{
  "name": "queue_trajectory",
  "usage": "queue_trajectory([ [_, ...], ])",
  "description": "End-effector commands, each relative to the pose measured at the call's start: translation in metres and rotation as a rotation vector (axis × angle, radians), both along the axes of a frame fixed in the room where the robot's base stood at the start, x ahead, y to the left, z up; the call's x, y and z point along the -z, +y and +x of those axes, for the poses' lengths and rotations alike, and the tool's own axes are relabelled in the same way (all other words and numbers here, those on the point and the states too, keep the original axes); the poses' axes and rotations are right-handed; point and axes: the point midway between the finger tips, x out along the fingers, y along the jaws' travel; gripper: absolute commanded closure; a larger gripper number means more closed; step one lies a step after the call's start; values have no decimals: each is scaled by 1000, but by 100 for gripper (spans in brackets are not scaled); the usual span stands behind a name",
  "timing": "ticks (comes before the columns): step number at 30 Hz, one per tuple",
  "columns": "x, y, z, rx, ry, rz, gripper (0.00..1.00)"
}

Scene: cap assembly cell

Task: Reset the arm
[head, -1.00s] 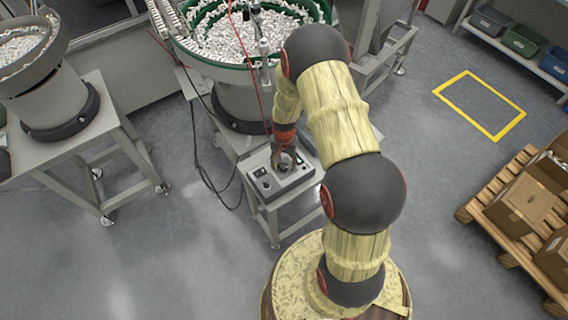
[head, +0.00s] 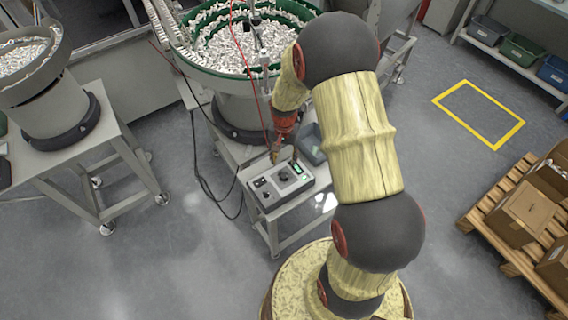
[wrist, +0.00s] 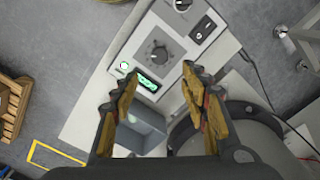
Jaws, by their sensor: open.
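My arm is bent over a small stand, and my gripper (head: 284,155) hangs at the back edge of a grey control box (head: 268,199). In the wrist view my gripper (wrist: 159,75) has its two fingers spread wide with nothing between them. The control box (wrist: 188,48) shows there with a dark round knob (wrist: 159,53), a black rocker switch, a lit green display (wrist: 147,83) and a small green-lit button. My fingers appear apart from the knob.
A vibratory bowl feeder (head: 240,108) full of small white parts stands behind the box, close to my arm. A grey bin (head: 311,144) sits beside the box. Another feeder (head: 55,117) is at left, and a pallet (head: 478,215) with cartons is at right.

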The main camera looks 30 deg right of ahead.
Motion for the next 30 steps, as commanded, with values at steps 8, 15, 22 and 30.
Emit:
queue_trajectory([
  [8, -8, 0, -1, 0, 2, 1, 55],
  [15, -8, 0, -1, 0, 2, 1, 55],
  [22, -7, 0, -1, -15, 2, 1, 55],
  [30, -18, 18, -57, -203, 117, 49, 55],
])
